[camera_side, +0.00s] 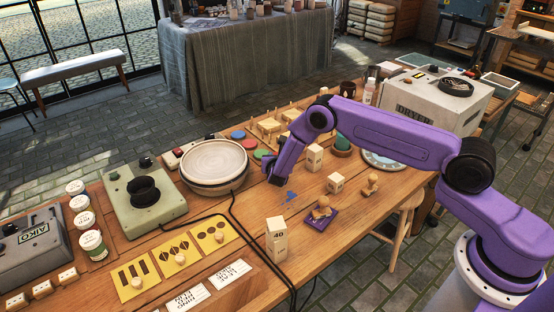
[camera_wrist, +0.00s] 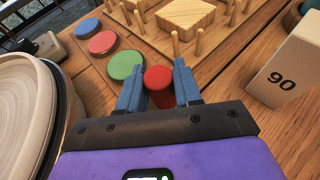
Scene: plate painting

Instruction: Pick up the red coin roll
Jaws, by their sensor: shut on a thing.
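The red coin roll (camera_wrist: 159,85) is a short red cylinder with a lighter round top. In the wrist view it stands between the two blue fingers of my gripper (camera_wrist: 158,88), which are shut on it. In the side view my gripper (camera_side: 277,176) is low over the wooden table, just right of the round plate. The coin roll cannot be made out there. Whether it touches the table is not clear.
A green disc (camera_wrist: 125,64) lies close to the left finger, with red and blue discs beyond. A pegged wooden board (camera_wrist: 190,18) is ahead. A block marked 90 (camera_wrist: 284,75) stands right. The round plate (camera_wrist: 28,120) is left. A block marked 40 (camera_side: 276,240) stands nearer the front.

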